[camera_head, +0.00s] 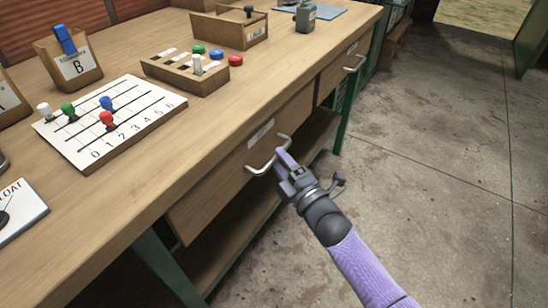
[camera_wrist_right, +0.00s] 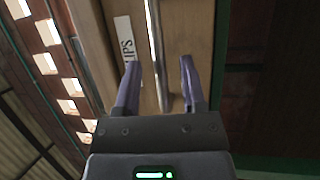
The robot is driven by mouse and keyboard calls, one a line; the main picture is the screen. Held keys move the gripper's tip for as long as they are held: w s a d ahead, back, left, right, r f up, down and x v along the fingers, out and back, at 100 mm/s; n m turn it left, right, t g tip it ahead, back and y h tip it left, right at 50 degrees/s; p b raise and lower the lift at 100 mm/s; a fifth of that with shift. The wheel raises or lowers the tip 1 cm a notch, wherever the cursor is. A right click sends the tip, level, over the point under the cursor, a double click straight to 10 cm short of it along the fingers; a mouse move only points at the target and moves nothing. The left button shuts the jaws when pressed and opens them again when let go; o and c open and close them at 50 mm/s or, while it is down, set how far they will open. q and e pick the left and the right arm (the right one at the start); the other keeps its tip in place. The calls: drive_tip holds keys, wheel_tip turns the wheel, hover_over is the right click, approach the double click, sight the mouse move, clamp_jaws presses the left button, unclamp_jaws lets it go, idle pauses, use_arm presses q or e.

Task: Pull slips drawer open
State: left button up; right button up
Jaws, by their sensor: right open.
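The slips drawer (camera_head: 225,180) is a wooden front under the bench top, with a white label and a metal bow handle (camera_head: 262,168). It looks closed or nearly so. In the right wrist view the two purple fingers of my right gripper (camera_wrist_right: 158,72) stand apart. The bright handle bar (camera_wrist_right: 153,40) runs between them, and contact is not clear. The drawer's label (camera_wrist_right: 125,38) reads "IPS" in part. My left gripper is not in view.
A second drawer with its own handle (camera_head: 354,64) is farther along the bench (camera_head: 205,110). A numbered board (camera_head: 110,125) with coloured pegs and a wooden peg rack (camera_head: 185,72) stand on top. A lower shelf (camera_head: 235,235) lies beneath. The concrete floor (camera_head: 440,150) at right is clear.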

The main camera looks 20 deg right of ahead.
drive_tip(key=shift+x, duration=1.1)
clamp_jaws()
idle(0.4)
